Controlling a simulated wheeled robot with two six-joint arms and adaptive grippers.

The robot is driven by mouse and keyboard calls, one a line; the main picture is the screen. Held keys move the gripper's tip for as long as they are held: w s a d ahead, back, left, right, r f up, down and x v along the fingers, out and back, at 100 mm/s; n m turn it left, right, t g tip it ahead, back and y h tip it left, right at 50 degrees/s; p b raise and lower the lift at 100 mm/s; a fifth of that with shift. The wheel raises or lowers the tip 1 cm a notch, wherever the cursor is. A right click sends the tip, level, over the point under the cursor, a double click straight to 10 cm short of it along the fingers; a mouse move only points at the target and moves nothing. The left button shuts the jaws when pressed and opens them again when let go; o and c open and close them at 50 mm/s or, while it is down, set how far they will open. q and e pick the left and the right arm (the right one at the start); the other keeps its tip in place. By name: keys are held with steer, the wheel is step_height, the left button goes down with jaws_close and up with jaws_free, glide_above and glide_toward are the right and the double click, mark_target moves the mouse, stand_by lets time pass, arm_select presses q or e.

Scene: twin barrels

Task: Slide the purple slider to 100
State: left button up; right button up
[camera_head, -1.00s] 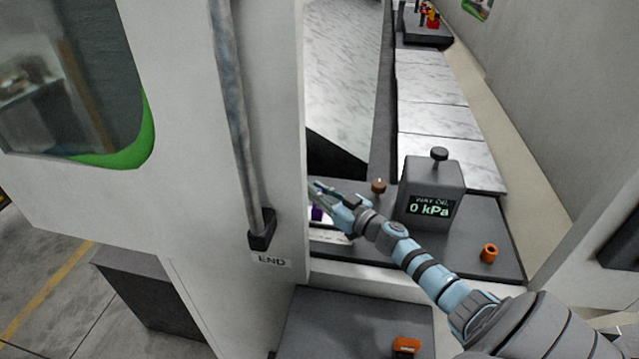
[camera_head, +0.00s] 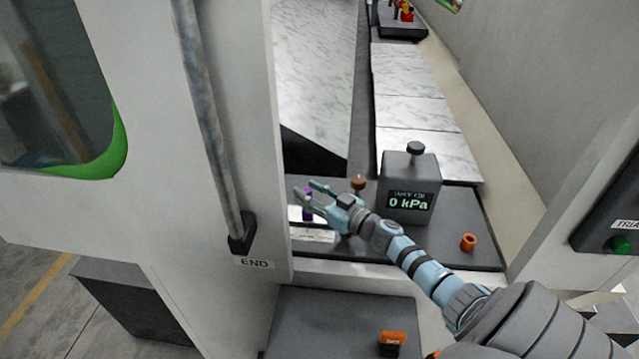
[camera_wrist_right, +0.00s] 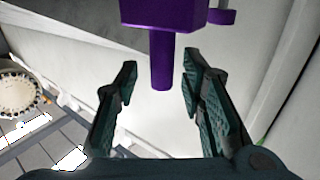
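The purple slider (camera_head: 307,204) shows in the head view on a white scale plate at the left end of the dark shelf, partly behind my right gripper. My right gripper (camera_head: 305,191) is open, with its fingers pointing left at the slider. In the right wrist view, a purple block with a downward peg (camera_wrist_right: 161,62) stands ahead of the open fingers (camera_wrist_right: 158,85). The peg lies between the finger directions, with visible space on both sides. I cannot read the scale or the slider's value. My left gripper is not in view.
A grey box reading 0 kPa (camera_head: 408,188) stands right of my right gripper. A brown knob (camera_head: 357,183) and an orange ring (camera_head: 468,242) are on the shelf (camera_head: 455,215). A white door with a long handle (camera_head: 208,110) stands close on the left.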

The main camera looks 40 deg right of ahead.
steer(key=s, duration=0.3)
steer(key=s+d, duration=0.1)
steer(key=s, duration=0.3)
steer(key=s+d, duration=0.1)
steer(key=s, duration=0.3)
steer(key=shift+s, duration=0.2)
steer(key=shift+d+f, duration=0.1)
